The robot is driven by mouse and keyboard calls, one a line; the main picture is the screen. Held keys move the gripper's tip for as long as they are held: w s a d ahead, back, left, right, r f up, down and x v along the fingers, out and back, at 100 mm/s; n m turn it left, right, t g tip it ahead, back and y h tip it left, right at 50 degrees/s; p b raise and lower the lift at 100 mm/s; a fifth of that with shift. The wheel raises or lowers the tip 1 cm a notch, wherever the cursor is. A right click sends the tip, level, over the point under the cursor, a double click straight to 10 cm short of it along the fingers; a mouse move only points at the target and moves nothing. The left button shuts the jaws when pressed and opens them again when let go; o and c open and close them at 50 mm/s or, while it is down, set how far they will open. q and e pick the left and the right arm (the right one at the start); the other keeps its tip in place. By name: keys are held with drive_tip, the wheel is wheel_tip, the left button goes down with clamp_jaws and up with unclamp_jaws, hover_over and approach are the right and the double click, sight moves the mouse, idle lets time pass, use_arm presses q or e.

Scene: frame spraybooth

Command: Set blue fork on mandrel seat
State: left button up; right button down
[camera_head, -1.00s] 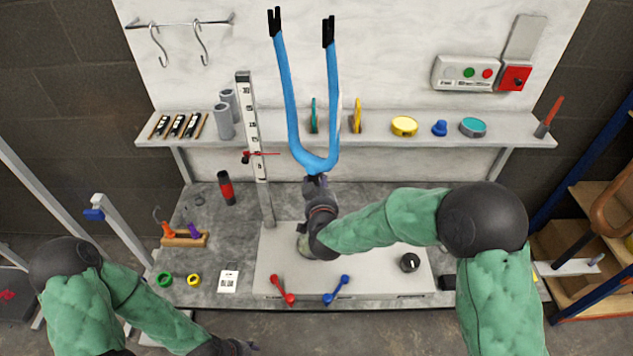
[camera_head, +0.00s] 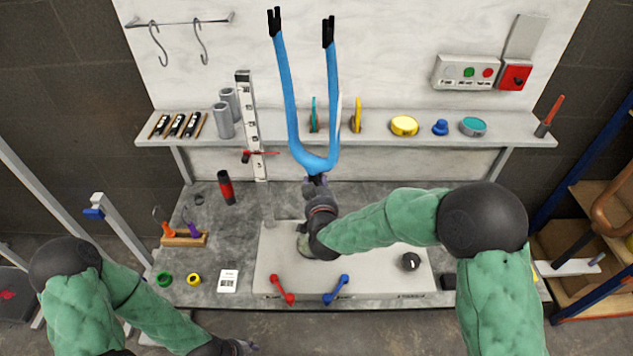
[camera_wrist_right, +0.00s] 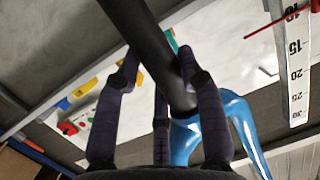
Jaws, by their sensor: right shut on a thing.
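The blue fork (camera_head: 291,105) stands nearly upright, its two black-tipped legs pointing up and its crown low. My right gripper (camera_head: 317,183) is just below the crown. In the right wrist view, my right gripper (camera_wrist_right: 158,68) is shut around the fork's dark tube (camera_wrist_right: 155,55), with the blue crown (camera_wrist_right: 185,135) beside it. A round greenish part (camera_head: 303,248), possibly the mandrel seat, shows on the pale plate (camera_head: 375,262), mostly hidden behind my right wrist. My left gripper (camera_head: 238,347) is low at the bottom edge, apart from everything; its jaws are unclear.
An upright scale (camera_head: 251,125) with a red pointer (camera_head: 262,153) stands left of the fork. Behind is a shelf (camera_head: 375,125) with cylinders, pens and colored caps. Red (camera_head: 283,289) and blue (camera_head: 336,290) handles lie at the plate's front.

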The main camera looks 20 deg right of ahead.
drive_tip(key=shift+f+b, duration=3.2)
drive_tip(key=shift+f, duration=0.7)
idle(0.7)
drive_tip(key=shift+f+b, duration=0.4)
drive_tip(key=shift+f, duration=0.7)
drive_tip(key=c, duration=0.7)
unclamp_jaws()
drive_tip(key=shift+f, duration=0.1)
drive_tip(key=v, duration=1.2)
